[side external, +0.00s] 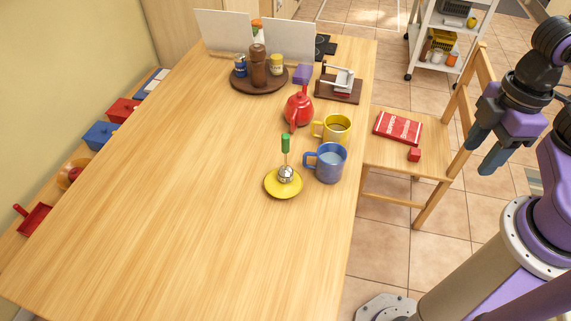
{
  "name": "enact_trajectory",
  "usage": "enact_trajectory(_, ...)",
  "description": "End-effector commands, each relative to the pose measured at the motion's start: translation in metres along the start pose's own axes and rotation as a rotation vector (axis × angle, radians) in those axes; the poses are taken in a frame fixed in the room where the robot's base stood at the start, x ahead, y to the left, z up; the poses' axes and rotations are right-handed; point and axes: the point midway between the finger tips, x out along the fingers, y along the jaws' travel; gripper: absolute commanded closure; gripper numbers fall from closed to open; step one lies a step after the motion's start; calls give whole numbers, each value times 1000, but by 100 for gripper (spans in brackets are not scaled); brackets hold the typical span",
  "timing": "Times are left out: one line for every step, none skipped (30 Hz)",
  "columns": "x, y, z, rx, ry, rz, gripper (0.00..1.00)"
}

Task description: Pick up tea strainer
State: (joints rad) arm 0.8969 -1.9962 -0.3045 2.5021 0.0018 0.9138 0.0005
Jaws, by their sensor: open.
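The tea strainer (286,173) has a round metal ball and an upright green handle. It stands on a yellow saucer (272,190) on the wooden table, towards the table's right edge. My gripper (482,155) is open and empty, off to the right of the table in the air. It is well apart from the strainer. A blue mug (331,165) stands just right of the strainer.
Behind stand a yellow mug (337,129), a red teapot (299,108) and a brown round tray (240,84) with several containers. A wooden chair (440,130) holds a red packet (398,128). The table's left and front (150,220) are clear.

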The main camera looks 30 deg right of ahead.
Motion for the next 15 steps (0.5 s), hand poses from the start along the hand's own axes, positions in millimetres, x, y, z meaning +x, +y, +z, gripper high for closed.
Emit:
enact_trajectory(0,0,0,0,0,0,51)
enact_trajectory(0,0,0,0,0,0,51)
enact_trajectory(0,0,0,0,0,0,51)
enact_trajectory(0,0,0,-1,0,0,51)
enact_trajectory(0,1,-2,-3,0,0,51)
enact_trajectory(-1,2,-5,-10,-1,2,51)
enact_trajectory(-2,3,-9,-17,-2,3,51)
enact_trajectory(-3,5,-14,-29,-3,4,51)
enact_trajectory(-5,8,-22,-48,-4,7,51)
enact_trajectory(-6,11,-30,-67,-7,9,51)
enact_trajectory(-8,15,-39,-87,-8,12,51)
enact_trajectory(-10,20,-52,-119,-12,16,51)
enact_trajectory(-12,24,-63,-145,-16,19,51)
enact_trajectory(-14,29,-74,-171,-18,23,51)
enact_trajectory(-16,35,-89,-207,-24,27,51)
